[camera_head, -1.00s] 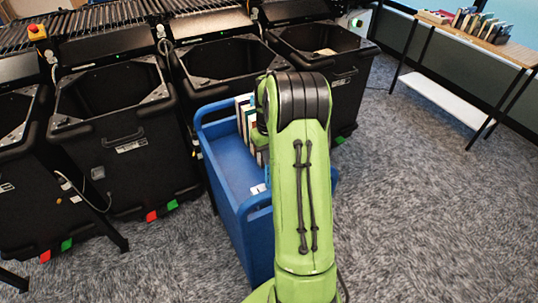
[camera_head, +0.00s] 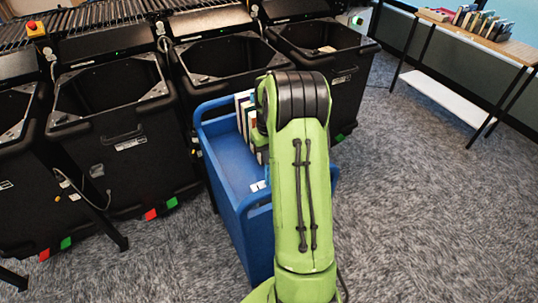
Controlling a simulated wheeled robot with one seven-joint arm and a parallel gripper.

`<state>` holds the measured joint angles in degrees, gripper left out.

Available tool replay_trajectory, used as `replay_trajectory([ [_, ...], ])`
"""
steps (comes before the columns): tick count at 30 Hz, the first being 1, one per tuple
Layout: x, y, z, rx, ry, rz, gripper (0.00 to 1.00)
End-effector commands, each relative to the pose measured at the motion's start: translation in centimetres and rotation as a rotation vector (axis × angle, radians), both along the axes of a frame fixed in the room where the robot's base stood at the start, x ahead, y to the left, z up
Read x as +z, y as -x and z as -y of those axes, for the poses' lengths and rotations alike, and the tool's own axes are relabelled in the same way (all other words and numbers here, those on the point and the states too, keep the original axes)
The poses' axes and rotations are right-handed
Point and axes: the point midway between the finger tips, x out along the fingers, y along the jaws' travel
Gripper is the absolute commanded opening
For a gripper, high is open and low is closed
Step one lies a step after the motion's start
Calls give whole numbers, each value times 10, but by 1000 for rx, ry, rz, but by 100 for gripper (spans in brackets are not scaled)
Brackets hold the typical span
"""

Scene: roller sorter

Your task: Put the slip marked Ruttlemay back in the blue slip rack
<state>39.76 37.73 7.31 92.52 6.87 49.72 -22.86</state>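My green arm stands in the middle of the view, over the right side of a blue book cart (camera_head: 228,165). My gripper is hidden behind the arm. Several upright books (camera_head: 243,115) stand on the cart, partly covered by the arm. A small white and pale blue item (camera_head: 258,186) lies near the cart's front end; it is too small to identify. I cannot make out any slip marked Ruttlemay or a separate blue slip rack.
Black sorting bins (camera_head: 118,125) line the back under the roller conveyor (camera_head: 95,18). One bin (camera_head: 322,48) at the right holds a pale item. A wooden table (camera_head: 480,38) with several books stands at the far right. Grey carpet at the right is free.

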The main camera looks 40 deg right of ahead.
Motion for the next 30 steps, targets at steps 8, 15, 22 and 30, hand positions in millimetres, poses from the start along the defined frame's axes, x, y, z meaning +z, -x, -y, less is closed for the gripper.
replay_trajectory([
  [8,-2,0,0,0,0,0,0],
  [15,-5,0,0,0,0,0,0],
  [22,-13,0,0,0,0,0,0],
  [30,-23,0,0,0,0,0,0],
])
